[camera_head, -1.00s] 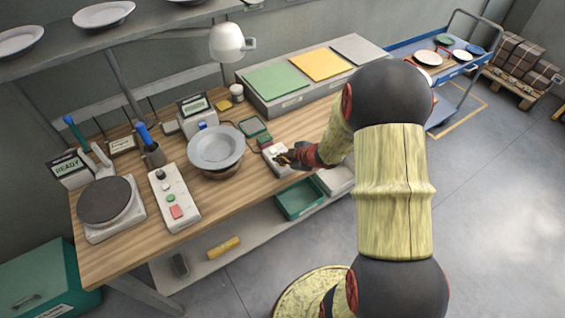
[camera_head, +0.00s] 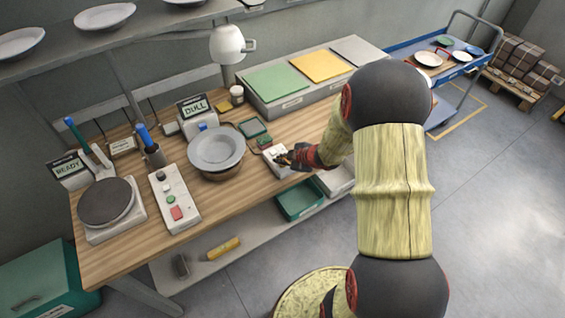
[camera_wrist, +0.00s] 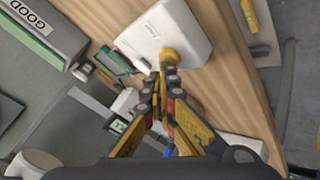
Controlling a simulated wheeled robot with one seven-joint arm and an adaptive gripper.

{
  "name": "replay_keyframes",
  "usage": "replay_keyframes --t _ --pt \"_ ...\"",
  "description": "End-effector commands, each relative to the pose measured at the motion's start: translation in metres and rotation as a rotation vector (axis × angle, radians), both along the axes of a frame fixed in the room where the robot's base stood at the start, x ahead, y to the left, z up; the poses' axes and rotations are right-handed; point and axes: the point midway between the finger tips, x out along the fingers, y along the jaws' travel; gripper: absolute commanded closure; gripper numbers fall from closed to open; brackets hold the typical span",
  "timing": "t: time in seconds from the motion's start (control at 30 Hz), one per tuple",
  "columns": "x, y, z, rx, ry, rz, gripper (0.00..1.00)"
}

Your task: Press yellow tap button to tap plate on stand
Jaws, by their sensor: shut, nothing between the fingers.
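The yellow tap button (camera_wrist: 172,57) sits on a white box (camera_wrist: 165,28) in the wrist view. The box also shows in the head view (camera_head: 271,153), where my gripper hides the button. My gripper (camera_wrist: 163,72) is shut and empty, its fingertips at the button and overlapping its edge; they appear to touch it. In the head view my gripper (camera_head: 281,159) is over the box. A grey plate (camera_head: 216,147) lies on a round stand (camera_head: 222,175) left of the box. A display behind the plate (camera_head: 193,107) reads "DULL".
A control box with a red button (camera_head: 176,213) and a round grey disc (camera_head: 106,201) are at the left. Green (camera_head: 276,82) and yellow (camera_head: 320,65) panels lie on the long box at the back. A white lamp-like cup (camera_head: 227,44) hangs above. A green bin (camera_head: 299,198) is below the table.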

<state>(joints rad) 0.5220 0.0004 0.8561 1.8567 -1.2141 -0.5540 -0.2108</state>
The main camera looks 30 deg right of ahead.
Motion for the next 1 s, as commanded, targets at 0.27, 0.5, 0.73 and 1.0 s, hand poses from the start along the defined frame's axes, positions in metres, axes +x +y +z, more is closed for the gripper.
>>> replay_keyframes --t 0.27,0.5,0.73,1.0 --pt "0.000 0.000 0.012 0.000 0.000 0.000 1.00" --pt "0.000 0.000 0.011 0.000 0.000 0.000 1.00" --pt "0.000 0.000 0.025 0.000 0.000 0.000 1.00" --pt "0.000 0.000 0.050 0.000 -0.001 0.001 1.00"
